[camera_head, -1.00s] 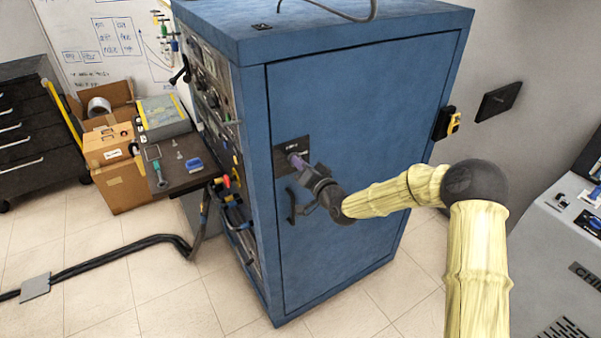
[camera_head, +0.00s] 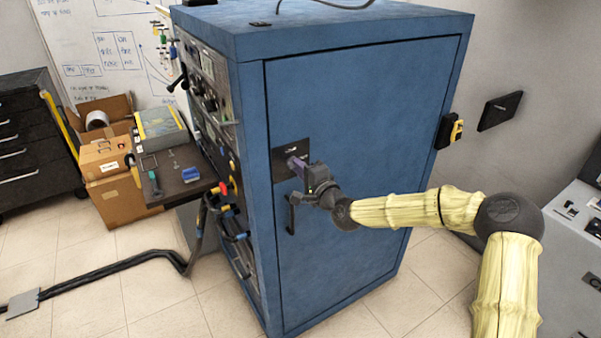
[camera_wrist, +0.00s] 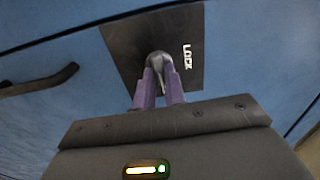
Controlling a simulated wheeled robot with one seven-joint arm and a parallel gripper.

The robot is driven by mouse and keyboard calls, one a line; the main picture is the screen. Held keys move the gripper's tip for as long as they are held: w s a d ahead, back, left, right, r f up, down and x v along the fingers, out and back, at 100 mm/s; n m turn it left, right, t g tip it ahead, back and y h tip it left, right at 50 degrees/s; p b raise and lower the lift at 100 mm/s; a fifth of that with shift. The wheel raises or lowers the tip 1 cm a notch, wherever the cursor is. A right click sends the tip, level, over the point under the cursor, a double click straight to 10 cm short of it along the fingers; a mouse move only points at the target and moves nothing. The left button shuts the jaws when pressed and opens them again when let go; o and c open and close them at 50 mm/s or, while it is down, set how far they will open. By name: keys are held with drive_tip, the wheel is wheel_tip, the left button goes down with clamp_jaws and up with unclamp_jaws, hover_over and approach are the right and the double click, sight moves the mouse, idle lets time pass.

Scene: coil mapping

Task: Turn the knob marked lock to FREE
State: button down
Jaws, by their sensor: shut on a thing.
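The lock knob (camera_wrist: 158,62) is a grey metal knob on a dark square plate (camera_wrist: 120,45) marked LOCK, seen in the wrist view. The plate also shows in the head view (camera_head: 283,152), on the blue cabinet's door (camera_head: 370,130). My gripper (camera_wrist: 160,78) has two purple fingers, one on each side of the knob, shut on it. In the head view my gripper (camera_head: 297,166) reaches the plate from the right. The fingers hide part of the knob, and no FREE mark can be read.
A black door handle (camera_head: 290,215) is just below the plate. A small table (camera_head: 175,190) with tools stands left of the cabinet, by cardboard boxes (camera_head: 122,195). A black cable (camera_head: 120,262) crosses the floor at left. A grey unit (camera_head: 570,240) stands at right.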

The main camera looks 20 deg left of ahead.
drive_tip(key=shift+m, duration=0.3)
drive_tip(key=c, duration=1.5)
unclamp_jaws()
drive_tip(key=shift+o, duration=0.2)
drive_tip(key=b+v, duration=0.3)
drive_tip(key=v, duration=1.4)
drive_tip(key=shift+s+d, duration=0.15)
